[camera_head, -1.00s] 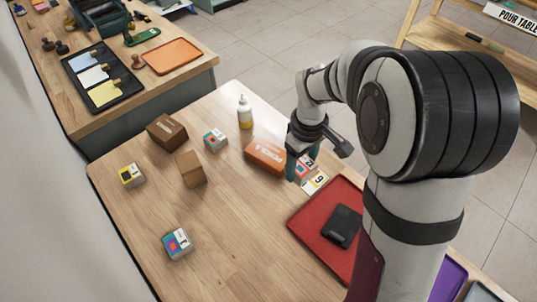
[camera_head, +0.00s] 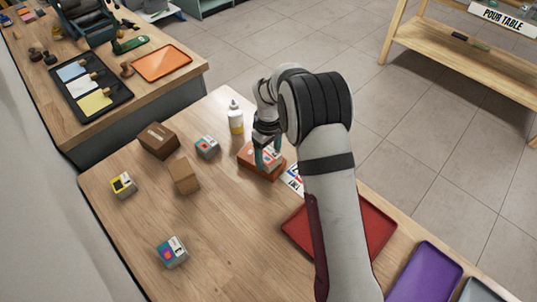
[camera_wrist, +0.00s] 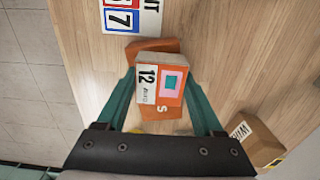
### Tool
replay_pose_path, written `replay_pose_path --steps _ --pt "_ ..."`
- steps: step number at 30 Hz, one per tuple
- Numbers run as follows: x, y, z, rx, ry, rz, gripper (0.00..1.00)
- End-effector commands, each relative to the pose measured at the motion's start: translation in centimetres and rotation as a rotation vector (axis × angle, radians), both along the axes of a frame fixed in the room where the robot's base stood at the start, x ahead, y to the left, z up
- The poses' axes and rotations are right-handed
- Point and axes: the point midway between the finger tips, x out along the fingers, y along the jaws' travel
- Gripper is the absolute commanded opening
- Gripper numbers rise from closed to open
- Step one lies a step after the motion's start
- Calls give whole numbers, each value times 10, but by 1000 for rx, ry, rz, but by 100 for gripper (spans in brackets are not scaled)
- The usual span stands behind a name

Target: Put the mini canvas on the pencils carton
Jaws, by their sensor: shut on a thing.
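The mini canvas, a small pale block with an orange top, a pink-and-teal square and a "12" label, is between the fingers of my gripper (camera_head: 267,150). In the wrist view the mini canvas (camera_wrist: 160,84) sits squarely between the two teal fingers of my gripper (camera_wrist: 160,95), which are shut on it. The orange pencils carton (camera_head: 257,170) is directly beneath it on the table. In the wrist view the carton (camera_wrist: 150,47) shows past both ends of the canvas. I cannot tell whether the canvas touches the carton's top. My fingers partly hide both.
A glue bottle (camera_head: 236,119) stands just behind the carton. Brown boxes (camera_head: 157,140) (camera_head: 184,175) and small labelled blocks (camera_head: 207,147) (camera_head: 123,185) (camera_head: 172,252) stand to the left. A number card (camera_head: 293,179) and a red tray (camera_head: 374,226) lie to the right. The front middle table is clear.

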Motion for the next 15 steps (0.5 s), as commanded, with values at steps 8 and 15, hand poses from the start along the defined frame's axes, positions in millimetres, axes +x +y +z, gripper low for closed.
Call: replay_pose_path --steps 8,15 --pt "0 0 -2 0 0 0 15" --pt "0 0 -3 1 -1 0 99"
